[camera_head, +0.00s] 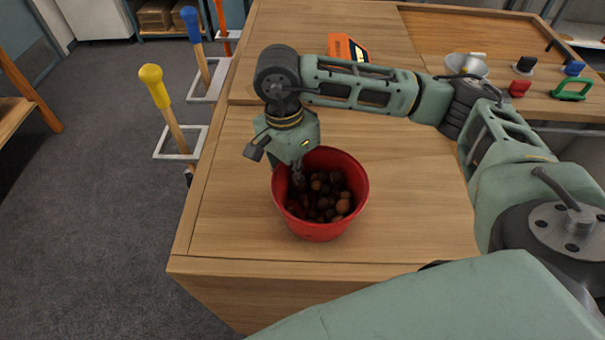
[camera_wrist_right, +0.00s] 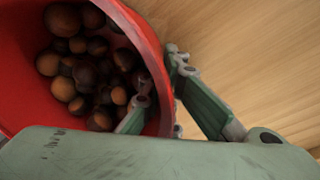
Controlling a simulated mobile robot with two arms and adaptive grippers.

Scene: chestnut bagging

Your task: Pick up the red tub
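The red tub (camera_head: 357,190) stands upright near the front of the wooden table, holding many brown chestnuts (camera_head: 322,196). My right gripper (camera_head: 297,176) points down at the tub's back-left rim. In the right wrist view, the tub (camera_wrist_right: 20,60) fills the left side, with chestnuts (camera_wrist_right: 80,70) inside. There the gripper (camera_wrist_right: 160,90) has one finger inside the tub and the other outside, with the wall between them. Both fingers look close against the wall, so it appears shut on it. The inner fingertip is partly hidden. My left gripper is out of view.
An orange box (camera_head: 346,47) lies behind my right arm. A metal bowl (camera_head: 467,65), a green clamp-like item (camera_head: 572,89) and small coloured pieces stand at the back right. Yellow-handled (camera_head: 152,82) and blue-handled (camera_head: 192,22) tools hang along the left edge. The table (camera_head: 225,220) left of the tub is clear.

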